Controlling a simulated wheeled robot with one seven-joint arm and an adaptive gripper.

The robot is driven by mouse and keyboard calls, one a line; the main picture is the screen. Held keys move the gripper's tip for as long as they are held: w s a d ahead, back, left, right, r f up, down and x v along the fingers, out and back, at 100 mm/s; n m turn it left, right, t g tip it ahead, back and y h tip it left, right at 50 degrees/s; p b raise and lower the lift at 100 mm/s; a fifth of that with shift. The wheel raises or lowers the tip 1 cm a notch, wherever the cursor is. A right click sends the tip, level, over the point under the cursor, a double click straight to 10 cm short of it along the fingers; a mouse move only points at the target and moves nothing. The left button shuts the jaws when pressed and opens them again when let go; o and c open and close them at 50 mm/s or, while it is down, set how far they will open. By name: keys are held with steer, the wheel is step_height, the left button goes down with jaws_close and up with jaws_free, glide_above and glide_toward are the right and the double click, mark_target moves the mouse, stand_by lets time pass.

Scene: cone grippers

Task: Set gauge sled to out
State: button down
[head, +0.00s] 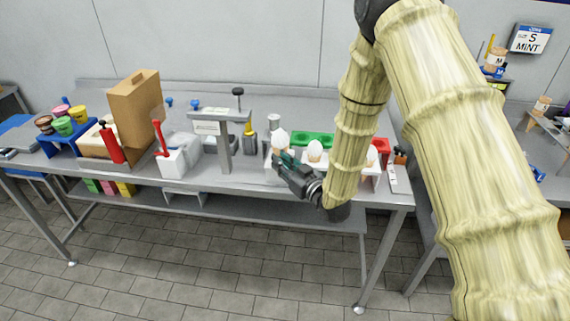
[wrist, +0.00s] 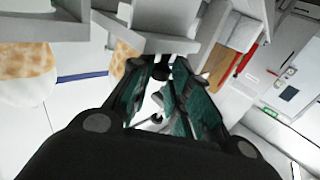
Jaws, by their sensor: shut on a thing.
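My gripper (head: 284,160) is at the front of the white cone holder on the steel table, beside a white-topped cone (head: 280,138). In the wrist view my gripper (wrist: 160,80) has its green-padded fingers closed around a small dark knob (wrist: 158,68). The knob sits right below a grey block-like part (wrist: 145,42), which may be the gauge sled; I cannot tell for sure. The fingers hide most of the knob, and the sled's position along its travel cannot be read. In the head view my gripper hides the held part.
More white-topped cones (head: 315,151) stand close right of my gripper. A grey labelled stand (head: 225,145) is to the left, with a white box with a red lever (head: 175,162) further left. A tall brown box (head: 134,105) stands beyond. The floor in front is clear.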

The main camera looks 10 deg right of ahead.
steer(key=shift+d, duration=0.2)
steer(key=c, duration=1.7)
jaws_free()
steer(key=shift+c, duration=0.2)
steer(key=shift+o, duration=0.5)
steer(key=shift+s+d, duration=0.1)
steer(key=shift+d, duration=0.05)
steer(key=shift+a, duration=0.2)
steer(key=v, duration=1.2)
